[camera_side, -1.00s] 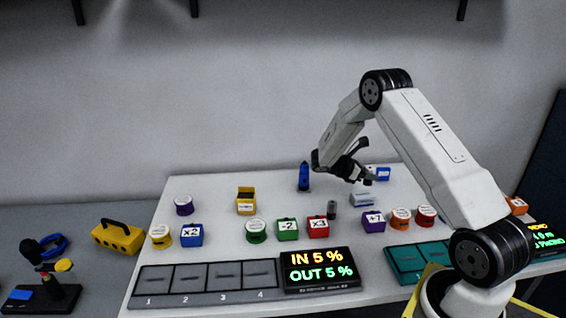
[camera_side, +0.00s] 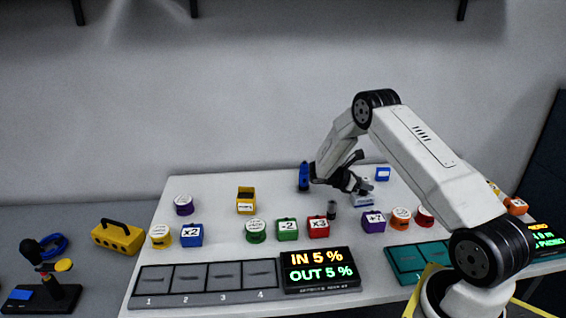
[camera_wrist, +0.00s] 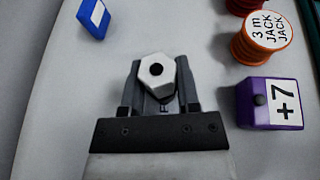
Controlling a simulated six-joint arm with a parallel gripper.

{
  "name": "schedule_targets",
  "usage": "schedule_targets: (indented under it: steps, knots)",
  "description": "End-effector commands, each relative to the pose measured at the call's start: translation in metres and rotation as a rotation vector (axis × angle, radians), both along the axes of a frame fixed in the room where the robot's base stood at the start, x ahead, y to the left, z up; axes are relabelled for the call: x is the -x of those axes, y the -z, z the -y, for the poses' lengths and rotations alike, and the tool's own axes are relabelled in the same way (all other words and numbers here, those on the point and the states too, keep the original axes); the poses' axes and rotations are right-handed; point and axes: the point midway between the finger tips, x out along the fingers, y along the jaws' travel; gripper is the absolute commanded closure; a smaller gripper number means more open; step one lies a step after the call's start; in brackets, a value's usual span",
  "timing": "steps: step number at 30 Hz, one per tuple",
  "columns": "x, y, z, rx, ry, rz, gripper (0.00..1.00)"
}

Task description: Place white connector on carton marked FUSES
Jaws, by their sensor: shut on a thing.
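The white connector (camera_side: 362,200) is at the back right of the work table in the side view, directly below my gripper (camera_side: 362,187). In the wrist view my gripper (camera_wrist: 157,85) is shut on a white six-sided piece (camera_wrist: 147,68) with a dark round hole, which I take to be the white connector. Its underside is hidden, so I cannot tell whether it still touches the table. A yellow carton (camera_side: 246,207) with a white label stands at the back left of the table. Its lettering is too small to read, so I cannot confirm FUSES.
A small grey cylinder (camera_side: 332,210) stands just left of the connector. A blue object (camera_side: 304,177) is behind it. A blue labelled block (camera_side: 382,174) and purple +7 block (camera_side: 373,222) are near.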

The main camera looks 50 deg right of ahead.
Motion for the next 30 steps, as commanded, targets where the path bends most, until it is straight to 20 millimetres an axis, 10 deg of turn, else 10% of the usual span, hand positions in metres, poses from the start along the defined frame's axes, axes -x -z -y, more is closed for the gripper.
schedule_targets:
  steps: [11,12,15,30]
  knots:
    - [-0.0002,0.0026,0.0,0.0,0.0,0.0,1.0]
    - [-0.0002,0.0024,0.0,0.0,0.0,0.0,0.5]
    - [-0.0001,0.0023,0.0,0.0,0.0,0.0,0.24]
    - [-0.0023,-0.0017,-0.0028,0.0,-0.001,0.0,0.24]
